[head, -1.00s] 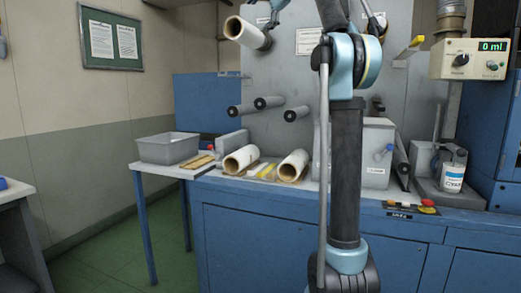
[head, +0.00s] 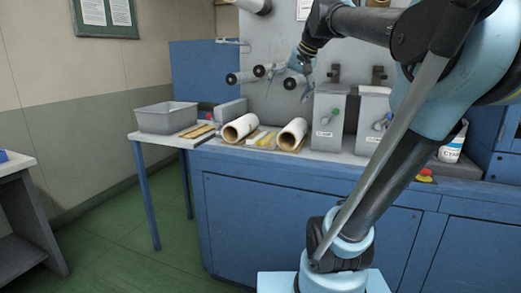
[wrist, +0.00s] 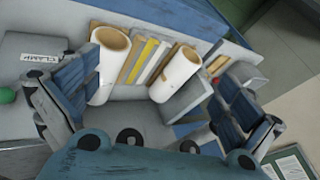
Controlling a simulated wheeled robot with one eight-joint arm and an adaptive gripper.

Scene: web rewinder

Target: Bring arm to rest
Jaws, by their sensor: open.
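My arm (head: 375,190) rises from the lower right and bends over to the left at the top. My gripper (head: 303,68) hangs in front of the machine's grey panel, close to the dark rollers (head: 268,72). In the wrist view, my gripper (wrist: 155,88) has its two blue-padded fingers spread wide apart with nothing between them. Two white rolls with brown cores, the left roll (wrist: 109,65) and the right roll (wrist: 176,73), lie on the bench beyond the fingers. Both also show in the head view, as the left roll (head: 238,130) and the right roll (head: 292,134).
Yellow and wooden strips (head: 264,140) lie between the rolls. A grey bin (head: 167,119) stands on the side table at left. Grey labelled boxes (head: 328,125) stand right of the rolls, with a white bottle (head: 453,145) farther right. The green floor (head: 110,240) at left is clear.

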